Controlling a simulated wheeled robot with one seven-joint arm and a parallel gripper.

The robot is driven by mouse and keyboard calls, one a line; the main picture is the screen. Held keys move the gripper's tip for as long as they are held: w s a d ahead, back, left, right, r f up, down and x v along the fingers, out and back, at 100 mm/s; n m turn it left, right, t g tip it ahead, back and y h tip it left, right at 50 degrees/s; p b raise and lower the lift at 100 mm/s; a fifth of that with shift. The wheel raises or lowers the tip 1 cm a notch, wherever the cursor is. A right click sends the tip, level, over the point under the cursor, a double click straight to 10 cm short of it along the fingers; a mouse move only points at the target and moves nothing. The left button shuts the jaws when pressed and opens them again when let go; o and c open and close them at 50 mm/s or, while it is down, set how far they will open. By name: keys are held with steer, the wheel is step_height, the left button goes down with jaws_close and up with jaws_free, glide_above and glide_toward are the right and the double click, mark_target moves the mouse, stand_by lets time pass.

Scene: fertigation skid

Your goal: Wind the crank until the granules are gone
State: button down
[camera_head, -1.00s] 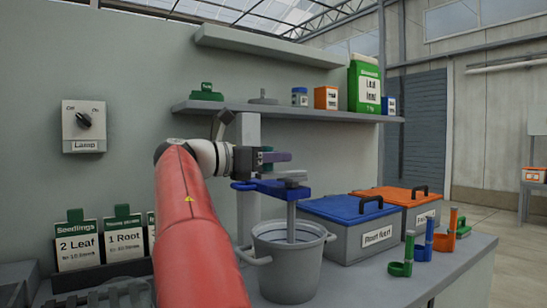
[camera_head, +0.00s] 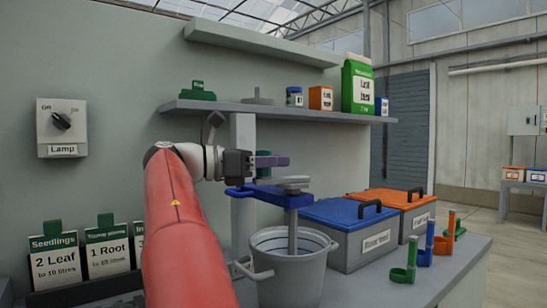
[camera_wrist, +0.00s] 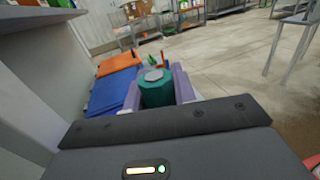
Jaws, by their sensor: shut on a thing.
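The crank is a grey arm (camera_head: 292,182) on an upright grey shaft, which passes through a blue bracket (camera_head: 270,196) and down into a grey bucket (camera_head: 288,278). Its green handle (camera_wrist: 158,92) stands between my purple fingers in the wrist view. My gripper (camera_head: 271,161) is shut on this handle, above the bracket and left of the shaft. A little of the handle's green shows below the fingers in the head view.
A blue-lidded bin (camera_head: 348,233) and an orange-lidded bin (camera_head: 398,208) stand right of the bucket. Several coloured scoops (camera_head: 405,270) stand at the bench's right end. A lamp switch (camera_head: 62,127) and shelf (camera_head: 285,113) are on the wall. Seedling cards (camera_head: 55,262) stand at left.

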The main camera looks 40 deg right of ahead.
steer(key=shift+w+d+m+g+y, duration=0.1)
steer(key=shift+w+m+g+y, duration=0.15)
steer(key=shift+m+g, duration=0.3)
steer(key=shift+w+d+m+g+y, duration=0.1)
steer(key=shift+m+g+y, duration=0.2)
steer(key=shift+g, duration=0.45)
steer(key=c, duration=1.1)
jaws_free()
steer(key=shift+c, duration=0.2)
steer(key=shift+s+a, duration=0.1)
